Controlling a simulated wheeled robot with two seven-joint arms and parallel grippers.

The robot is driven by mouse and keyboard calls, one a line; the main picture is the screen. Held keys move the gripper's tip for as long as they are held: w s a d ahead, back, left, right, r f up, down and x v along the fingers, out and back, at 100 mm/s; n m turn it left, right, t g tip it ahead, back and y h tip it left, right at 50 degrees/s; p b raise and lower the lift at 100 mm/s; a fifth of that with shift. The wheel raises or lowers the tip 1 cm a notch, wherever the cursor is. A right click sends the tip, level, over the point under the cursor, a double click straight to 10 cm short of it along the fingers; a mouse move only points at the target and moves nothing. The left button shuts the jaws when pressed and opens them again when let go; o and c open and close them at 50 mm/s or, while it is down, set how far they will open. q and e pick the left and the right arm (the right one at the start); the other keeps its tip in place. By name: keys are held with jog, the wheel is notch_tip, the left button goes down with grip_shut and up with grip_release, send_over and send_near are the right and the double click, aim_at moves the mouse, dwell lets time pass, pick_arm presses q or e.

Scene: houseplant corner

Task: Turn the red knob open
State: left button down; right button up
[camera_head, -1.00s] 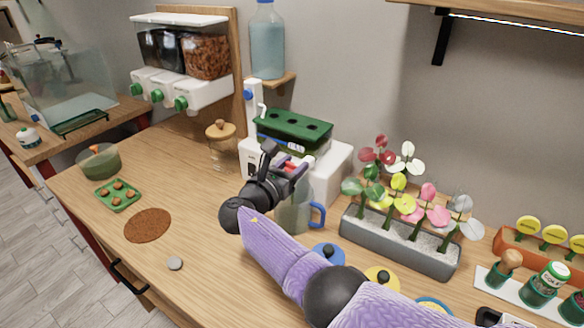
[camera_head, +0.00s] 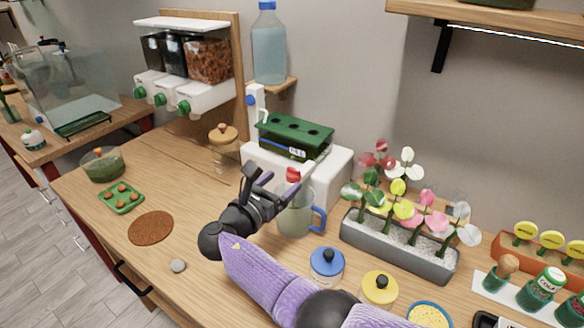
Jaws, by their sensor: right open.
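The red knob (camera_head: 293,174) shows on the front of a white box-shaped unit (camera_head: 330,178) that bears a green planter tray (camera_head: 295,138). A clear jug with a blue handle (camera_head: 296,217) stands below the knob. My right gripper (camera_head: 268,176) is open and empty, its fingers just left of the knob in the picture. Whether a finger touches the knob cannot be told. The gripper and arm hide part of the unit's front and of the jug. My left gripper is not in view.
A cork-lidded jar (camera_head: 223,150) stands left of the unit. A grey flower trough (camera_head: 398,244) is to the right. Blue-lidded (camera_head: 327,264) and yellow-lidded (camera_head: 379,288) jars stand in front.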

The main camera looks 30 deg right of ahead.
jog(key=v, duration=0.4)
jog(key=shift+s+a, duration=0.2)
jog(key=shift+a, duration=0.1)
